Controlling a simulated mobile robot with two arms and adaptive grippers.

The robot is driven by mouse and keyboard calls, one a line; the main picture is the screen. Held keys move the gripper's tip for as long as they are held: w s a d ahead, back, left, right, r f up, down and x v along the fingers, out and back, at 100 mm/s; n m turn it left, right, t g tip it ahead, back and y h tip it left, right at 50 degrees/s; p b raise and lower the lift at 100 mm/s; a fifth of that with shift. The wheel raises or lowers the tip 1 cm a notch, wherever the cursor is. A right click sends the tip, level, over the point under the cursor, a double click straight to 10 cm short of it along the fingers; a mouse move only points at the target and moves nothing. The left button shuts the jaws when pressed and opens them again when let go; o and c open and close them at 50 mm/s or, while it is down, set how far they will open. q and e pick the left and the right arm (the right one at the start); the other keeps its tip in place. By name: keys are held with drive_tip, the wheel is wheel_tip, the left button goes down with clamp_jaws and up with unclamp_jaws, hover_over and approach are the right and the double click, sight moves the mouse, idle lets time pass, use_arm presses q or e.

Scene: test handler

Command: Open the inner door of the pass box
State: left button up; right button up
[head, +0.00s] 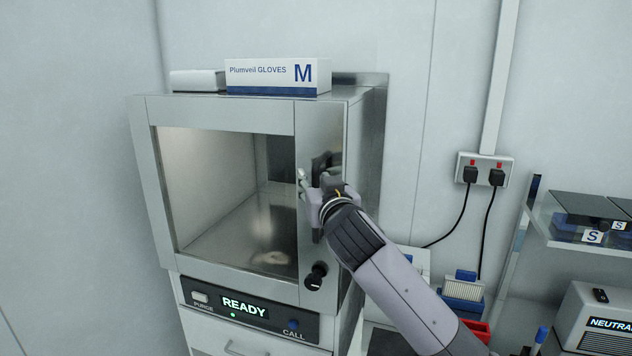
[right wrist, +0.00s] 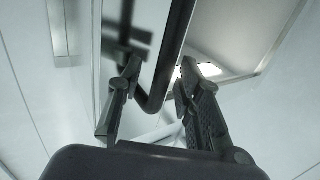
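The pass box (head: 220,108) is a steel cabinet, seen in the head view. Its inner door (head: 322,128) has a large window and looks closed. My right gripper (head: 314,180) is at the right side of the door and hides most of the handle there. In the right wrist view, the dark bar handle (right wrist: 165,85) runs down between the two fingers of my right gripper (right wrist: 158,74). The fingers are spread, with gaps beside the bar, so they look open around it. A black knob (head: 316,276) sits below on the door's right side. My left gripper is not in view.
A glove box (head: 262,91) and a smaller white box (head: 198,81) lie on top of the pass box. A panel below reads READY (head: 245,307). To the right are a wall socket with cables (head: 485,170) and a shelf (head: 580,238) with boxes. The left side is clear.

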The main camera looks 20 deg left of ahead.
drive_tip(key=shift+c, duration=0.4)
clamp_jaws()
idle(0.4)
